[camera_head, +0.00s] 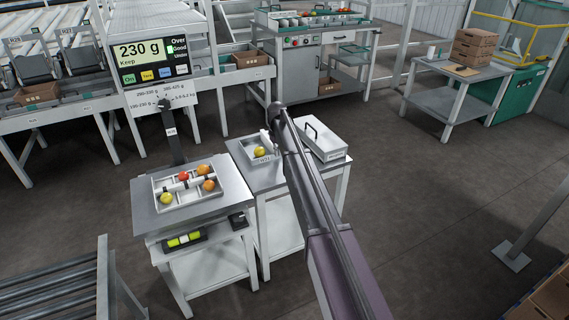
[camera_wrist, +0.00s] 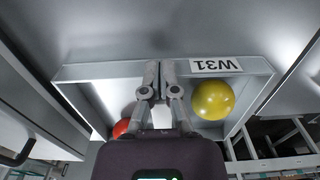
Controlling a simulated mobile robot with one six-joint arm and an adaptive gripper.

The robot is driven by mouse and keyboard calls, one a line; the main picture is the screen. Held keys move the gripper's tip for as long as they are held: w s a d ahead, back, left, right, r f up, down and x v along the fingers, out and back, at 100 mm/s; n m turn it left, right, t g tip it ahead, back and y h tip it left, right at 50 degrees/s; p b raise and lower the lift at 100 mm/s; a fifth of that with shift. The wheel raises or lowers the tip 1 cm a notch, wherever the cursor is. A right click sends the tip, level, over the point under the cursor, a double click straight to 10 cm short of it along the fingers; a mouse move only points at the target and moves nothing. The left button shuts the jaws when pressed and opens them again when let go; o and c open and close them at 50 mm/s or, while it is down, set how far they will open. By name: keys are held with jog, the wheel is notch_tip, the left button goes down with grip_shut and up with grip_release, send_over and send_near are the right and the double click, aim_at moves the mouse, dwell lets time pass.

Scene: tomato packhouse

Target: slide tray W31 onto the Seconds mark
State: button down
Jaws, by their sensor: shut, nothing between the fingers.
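Tray W31 (camera_wrist: 105,71) is a light grey, open tray with its label upside down in the wrist view. It holds a yellow tomato (camera_wrist: 213,100) and a red tomato (camera_wrist: 121,128), partly hidden by my gripper. In the head view the tray (camera_head: 247,149) sits on the small grey table, partly behind my arm. My gripper (camera_wrist: 159,76) is shut and empty, its fingertips close to the labelled wall, left of the label in the wrist view. I cannot tell whether they touch it. I cannot make out the Seconds mark.
A lidded grey box with a handle (camera_head: 325,143) stands right of the tray. At left, a weighing table (camera_head: 150,219) carries a divided tray (camera_head: 176,211) of several tomatoes. A display (camera_head: 150,60) reads 230 g. Open floor lies to the right.

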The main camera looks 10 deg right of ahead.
jog(key=shift+w+a, duration=0.3)
jog(key=shift+w, duration=0.75)
jog(key=shift+w+a, duration=0.2)
jog(key=shift+w, duration=0.3)
jog(key=shift+s, duration=0.15)
jog(key=shift+s+d, duration=0.45)
jog(key=shift+s, duration=0.85)
jog(key=shift+s+d, duration=0.4)
jog(key=shift+s, duration=0.95)
jog(key=shift+s+d, duration=0.45)
jog(key=shift+s, duration=0.85)
jog(key=shift+r, duration=0.1)
jog(key=shift+r+p, duration=1.4)
jog(key=shift+p, duration=0.1)
